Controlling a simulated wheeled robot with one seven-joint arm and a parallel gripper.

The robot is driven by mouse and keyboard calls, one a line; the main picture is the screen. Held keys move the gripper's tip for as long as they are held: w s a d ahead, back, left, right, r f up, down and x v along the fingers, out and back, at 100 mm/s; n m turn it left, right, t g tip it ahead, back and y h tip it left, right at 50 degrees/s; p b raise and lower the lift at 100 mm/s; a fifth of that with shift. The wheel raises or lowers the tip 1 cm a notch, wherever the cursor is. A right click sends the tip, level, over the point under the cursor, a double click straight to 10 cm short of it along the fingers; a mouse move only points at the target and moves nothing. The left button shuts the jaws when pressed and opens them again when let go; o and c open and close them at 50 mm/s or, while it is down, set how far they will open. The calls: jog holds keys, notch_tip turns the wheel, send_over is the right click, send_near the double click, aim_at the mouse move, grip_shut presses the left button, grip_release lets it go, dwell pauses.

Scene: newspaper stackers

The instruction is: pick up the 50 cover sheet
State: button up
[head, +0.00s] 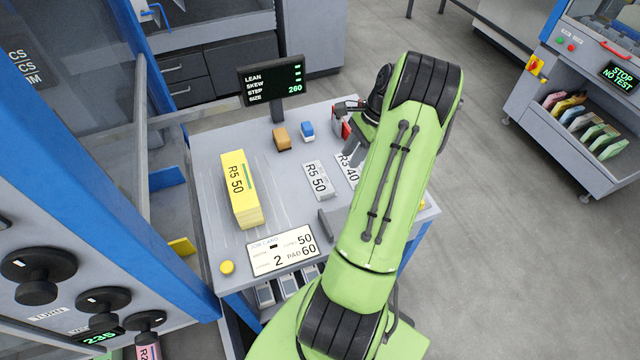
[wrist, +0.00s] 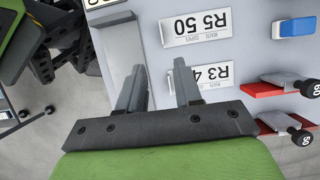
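In the head view my green arm covers most of the gripper.
A yellow stack marked R5 50 (head: 242,190) stands on the left of the worktop. A job card (head: 283,250) reading 50 and pad 60 is in front. Orange (head: 281,139) and blue (head: 307,130) blocks and red pieces with black knobs (wrist: 283,85) are at the back. A screen (head: 272,80) stands behind.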

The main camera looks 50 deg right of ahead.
aim_at(330, 193)
jog(key=b+x, duration=0.4)
jog(key=x, duration=1.1)
jog(key=shift+w+d, duration=0.1)
jog(key=shift+w, duration=0.05)
grip_shut()
